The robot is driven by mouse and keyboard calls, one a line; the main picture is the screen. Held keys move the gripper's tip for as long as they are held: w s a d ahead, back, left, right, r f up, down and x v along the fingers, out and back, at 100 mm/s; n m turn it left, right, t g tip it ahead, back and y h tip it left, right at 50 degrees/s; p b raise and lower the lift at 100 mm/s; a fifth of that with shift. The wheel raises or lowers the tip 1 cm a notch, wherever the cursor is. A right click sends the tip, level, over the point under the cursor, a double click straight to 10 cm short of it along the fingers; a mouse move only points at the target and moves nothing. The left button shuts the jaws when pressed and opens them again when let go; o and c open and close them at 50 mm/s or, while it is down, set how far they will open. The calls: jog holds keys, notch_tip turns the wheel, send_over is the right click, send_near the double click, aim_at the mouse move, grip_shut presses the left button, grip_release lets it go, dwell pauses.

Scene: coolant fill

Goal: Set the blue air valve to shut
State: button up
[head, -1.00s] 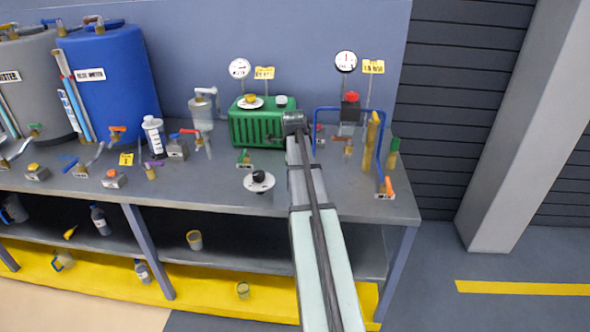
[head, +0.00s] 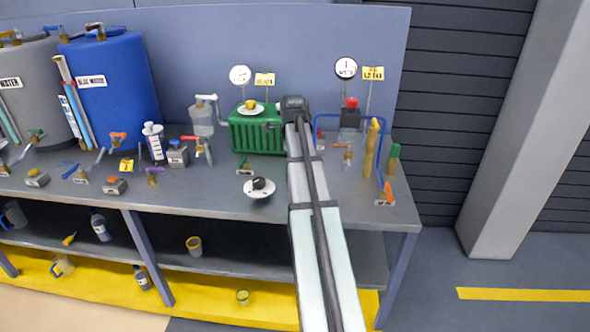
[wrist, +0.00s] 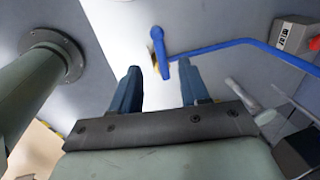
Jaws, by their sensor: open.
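The blue valve handle (wrist: 159,50) shows in the wrist view as a short blue lever on a small brass body, beside a blue pipe. My gripper (wrist: 158,68) is open, with one dark blue finger on each side of the handle's lower end. The handle lies between or just beyond the fingertips; I cannot tell if either touches it. Nothing is clamped. In the head view my arm covers the gripper and this handle.
The blue pipe (wrist: 240,42) runs right towards a grey box (wrist: 291,34) with a red knob. In the head view, a green ribbed unit (head: 258,136) stands left of my arm, and a brass column (head: 371,147) and orange-handled valve (head: 387,193) stand right. The bench front (head: 215,203) is fairly clear.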

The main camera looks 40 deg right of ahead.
notch_tip(320, 180, up, 6)
jog(key=shift+s+a, duration=0.4)
jog(key=shift+r, duration=0.1)
dwell(0.4)
